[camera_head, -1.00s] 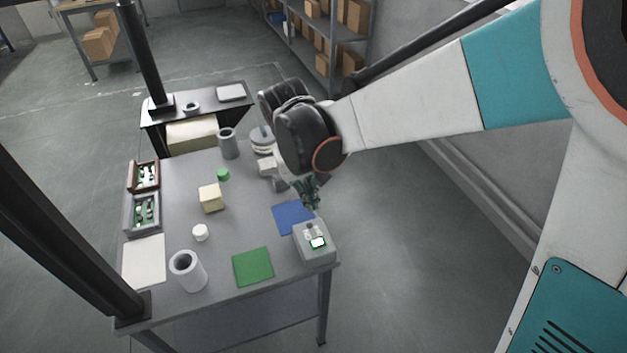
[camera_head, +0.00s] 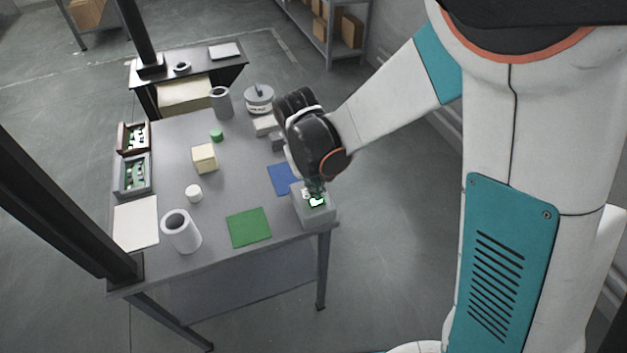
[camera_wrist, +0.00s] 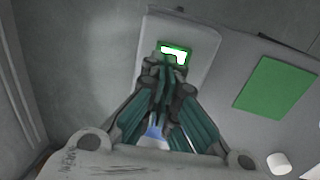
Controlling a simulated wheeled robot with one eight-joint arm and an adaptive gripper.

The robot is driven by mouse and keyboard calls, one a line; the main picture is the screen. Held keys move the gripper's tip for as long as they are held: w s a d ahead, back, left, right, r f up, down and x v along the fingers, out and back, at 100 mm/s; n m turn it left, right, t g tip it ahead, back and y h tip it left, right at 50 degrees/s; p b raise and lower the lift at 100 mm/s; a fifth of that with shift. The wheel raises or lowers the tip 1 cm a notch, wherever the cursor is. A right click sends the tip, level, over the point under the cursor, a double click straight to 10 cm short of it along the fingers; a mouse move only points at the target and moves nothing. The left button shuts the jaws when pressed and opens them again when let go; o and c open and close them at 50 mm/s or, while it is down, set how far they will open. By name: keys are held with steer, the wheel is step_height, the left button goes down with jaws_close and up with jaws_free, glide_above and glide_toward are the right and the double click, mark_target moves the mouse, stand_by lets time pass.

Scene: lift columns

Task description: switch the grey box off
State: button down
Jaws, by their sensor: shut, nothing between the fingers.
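The grey box (camera_head: 316,212) stands at the table's front right corner. On its top is a green-framed switch with a lit white face (camera_head: 317,202), which also shows in the wrist view (camera_wrist: 174,50). My gripper (camera_head: 314,188) is shut and empty, pointing down at the box top. In the wrist view my fingertips (camera_wrist: 162,62) overlap the lower edge of the switch. I cannot tell whether they touch it. The grey box top (camera_wrist: 196,75) spreads around the fingers in that view, and the fingers hide part of it.
A blue mat (camera_head: 281,179) lies behind the box and a green mat (camera_head: 249,228) to its left. A white cylinder (camera_head: 182,232), a yellow block (camera_head: 204,158) and two bins (camera_head: 133,176) stand farther left. A dark post (camera_head: 60,190) rises at the left.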

steer(key=shift+f, duration=0.1)
stand_by(0.3)
steer(key=shift+d+f+y, duration=0.2)
steer(key=shift+f+y, duration=0.1)
steer(key=shift+y, duration=0.2)
steer(key=shift+a, duration=0.15)
steer(key=shift+s+a+r, duration=0.1)
steer(key=shift+s+a, duration=0.1)
steer(key=shift+a, duration=0.5)
step_height(320, 180, up, 14)
steer(key=a+p, duration=0.2)
steer(key=p, duration=0.4)
steer(key=shift+s, duration=0.3)
